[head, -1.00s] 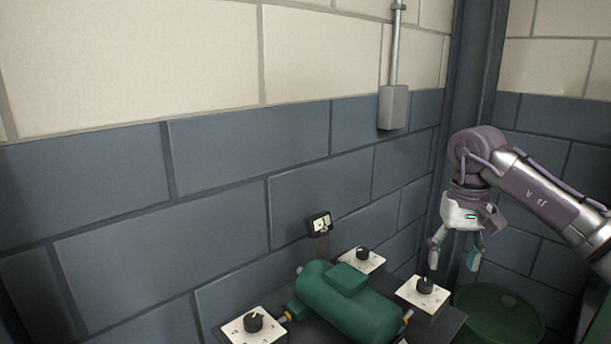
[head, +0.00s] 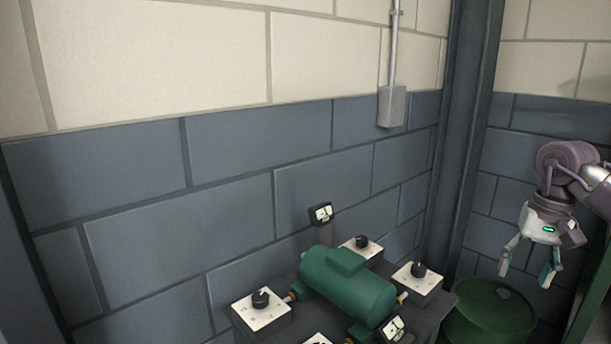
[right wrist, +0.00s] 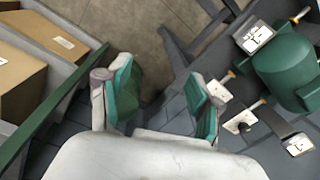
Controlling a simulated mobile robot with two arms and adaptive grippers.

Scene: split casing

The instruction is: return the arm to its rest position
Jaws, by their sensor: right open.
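My right gripper (head: 528,270) hangs at the right of the head view, fingers pointing down, open and empty. In the right wrist view its two teal-padded fingers (right wrist: 160,100) stand apart with only floor between them. The gripper is to the right of the bench and clear of everything on it. The green split casing (head: 347,285) lies on the dark bench (head: 432,318); it also shows at the right of the right wrist view (right wrist: 288,72). My left gripper is not in view.
White boxes with black knobs (head: 262,310) (head: 418,280) (head: 360,247) and small displays (head: 322,213) (head: 393,328) surround the casing. A green drum (head: 490,318) stands right of the bench, below my right gripper. Cardboard boxes (right wrist: 18,75) show at the left in the right wrist view.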

